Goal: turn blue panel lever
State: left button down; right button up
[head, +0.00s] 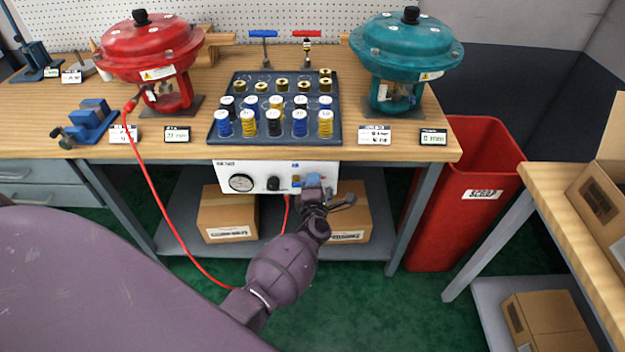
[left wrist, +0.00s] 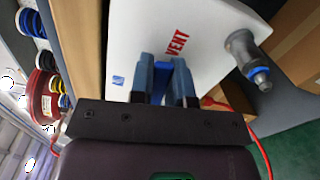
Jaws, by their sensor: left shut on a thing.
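The white panel (head: 225,168) hangs under the front edge of the workbench, with a round gauge (head: 241,182) and a black knob (head: 273,183). My left gripper (head: 313,186) is at the panel's right part and hides some of it. In the left wrist view, the two fingers (left wrist: 166,88) are shut on the blue lever (left wrist: 159,82), which shows between them against the panel face. Red lettering "VENT" (left wrist: 176,42) is printed beside the fingers. My right gripper is not in view.
A grey fitting with a blue ring (left wrist: 250,58) sticks out from the panel near the fingers. A red hose (head: 160,208) runs from the red actuator (head: 150,50) toward my arm. Cardboard boxes (head: 228,214) stand on the shelf below. A red scrap bin (head: 460,190) stands right.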

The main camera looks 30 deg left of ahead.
pick_arm(q)
jog(key=shift+f+m, duration=0.55)
jog(key=shift+m, duration=0.45)
jog(key=c, duration=1.1)
grip_release()
jog(key=shift+d, duration=0.1)
jog(key=p+v, duration=0.1)
jog(key=v, duration=0.9)
jog(key=shift+s+d, duration=0.1)
jog(key=shift+s, duration=0.25)
